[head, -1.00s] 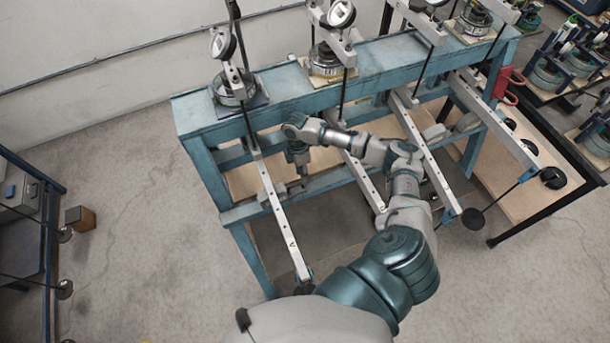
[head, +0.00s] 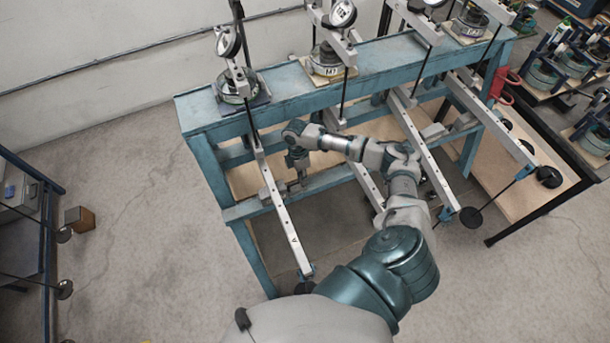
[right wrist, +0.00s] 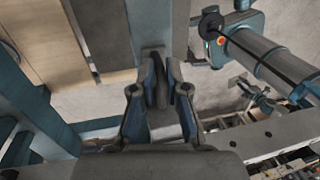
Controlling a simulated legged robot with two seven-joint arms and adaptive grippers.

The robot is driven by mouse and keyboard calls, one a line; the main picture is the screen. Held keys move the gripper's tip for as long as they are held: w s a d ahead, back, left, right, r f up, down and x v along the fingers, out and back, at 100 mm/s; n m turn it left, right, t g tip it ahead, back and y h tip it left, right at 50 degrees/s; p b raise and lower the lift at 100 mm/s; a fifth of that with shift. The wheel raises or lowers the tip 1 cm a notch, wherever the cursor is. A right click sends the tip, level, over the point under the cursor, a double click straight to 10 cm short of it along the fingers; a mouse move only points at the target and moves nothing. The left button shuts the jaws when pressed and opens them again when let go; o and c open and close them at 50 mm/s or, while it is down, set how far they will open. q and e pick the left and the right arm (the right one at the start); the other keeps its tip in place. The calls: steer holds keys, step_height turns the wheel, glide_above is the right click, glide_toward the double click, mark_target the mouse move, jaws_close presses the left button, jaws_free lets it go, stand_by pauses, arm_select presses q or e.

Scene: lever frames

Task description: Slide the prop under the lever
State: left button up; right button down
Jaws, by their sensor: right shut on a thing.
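The nearest lever is a long pale metal bar (head: 282,215) sloping from the blue frame down toward me. My right gripper (head: 299,176) points down just to the right of this lever, over the frame's lower rail. It is shut on the prop (head: 294,187), a small grey piece low by the rail and mostly hidden by the fingers. I cannot tell whether the prop touches the lever. In the right wrist view, my right gripper's fingers (right wrist: 161,78) are close together, and a grey bar with holes (right wrist: 268,137) crosses the lower right. My left gripper is not in view.
The blue frame (head: 290,88) carries more levers to the right, partly behind my right arm. Dial gauges (head: 229,42) stand on top. A black-framed bench (head: 540,200) stands at the right, and a rack (head: 28,215) at the left. Open concrete floor lies left of the frame.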

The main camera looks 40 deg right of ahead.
mark_target(291, 188)
steer(key=a, duration=0.1)
steer(key=w+a+p, duration=0.1)
steer(key=a, duration=0.1)
steer(key=w+a+r, duration=0.1)
steer(key=a, duration=0.1)
steer(key=shift+p, duration=0.3)
steer(key=shift+s+d, duration=0.1)
steer(key=shift+s, duration=0.05)
steer(key=shift+d+f, duration=0.1)
steer(key=shift+d, duration=0.1)
steer(key=c, duration=1.2)
jaws_free()
steer(key=shift+d+f, duration=0.1)
steer(key=shift+d, duration=0.1)
steer(key=shift+a, duration=0.25)
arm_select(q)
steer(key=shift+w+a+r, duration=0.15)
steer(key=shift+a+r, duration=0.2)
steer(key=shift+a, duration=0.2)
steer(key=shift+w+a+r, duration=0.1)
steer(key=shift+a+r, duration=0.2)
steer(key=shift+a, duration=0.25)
arm_select(e)
step_height(291, 188, up, 12)
steer(key=w, duration=0.2)
steer(key=shift+w+d+f, duration=0.2)
steer(key=shift+d, duration=0.15)
